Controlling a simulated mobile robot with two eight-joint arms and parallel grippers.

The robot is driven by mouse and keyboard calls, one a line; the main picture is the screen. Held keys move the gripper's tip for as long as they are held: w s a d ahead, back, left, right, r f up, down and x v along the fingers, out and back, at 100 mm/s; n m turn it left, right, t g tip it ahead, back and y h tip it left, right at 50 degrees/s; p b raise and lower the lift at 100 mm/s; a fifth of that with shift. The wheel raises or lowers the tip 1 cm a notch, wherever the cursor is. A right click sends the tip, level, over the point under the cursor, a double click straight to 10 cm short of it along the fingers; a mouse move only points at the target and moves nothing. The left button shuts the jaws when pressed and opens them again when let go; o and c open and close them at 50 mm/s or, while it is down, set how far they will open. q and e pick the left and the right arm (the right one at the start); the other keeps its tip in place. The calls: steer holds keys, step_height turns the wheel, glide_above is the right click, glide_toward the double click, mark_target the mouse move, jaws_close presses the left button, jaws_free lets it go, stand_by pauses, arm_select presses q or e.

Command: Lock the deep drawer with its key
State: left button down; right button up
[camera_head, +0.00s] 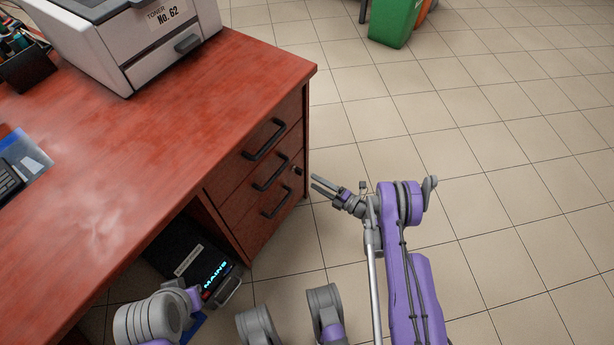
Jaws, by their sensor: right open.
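A red-brown desk pedestal has three stacked drawers, all looking shut, each with a dark bar handle. The bottom drawer (264,226) looks the deepest. A small dark piece with a light spot, looking like a lock or key (297,170), sits at the right edge of the drawer fronts, near the middle and bottom drawers. It is too small to tell whether a key is in it. My right gripper (315,184) is open and empty, with its fingers pointing left toward that piece, a little apart from it.
The desk top (180,120) carries a printer (150,50) marked "No. 62". A dark box (185,258) with a lit "MAINS" label stands under the desk, left of the pedestal. A green bin (392,22) stands far back. The tiled floor (500,160) to the right is clear.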

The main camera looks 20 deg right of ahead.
steer(key=p+v, duration=0.1)
steer(key=v, duration=0.3)
stand_by(0.4)
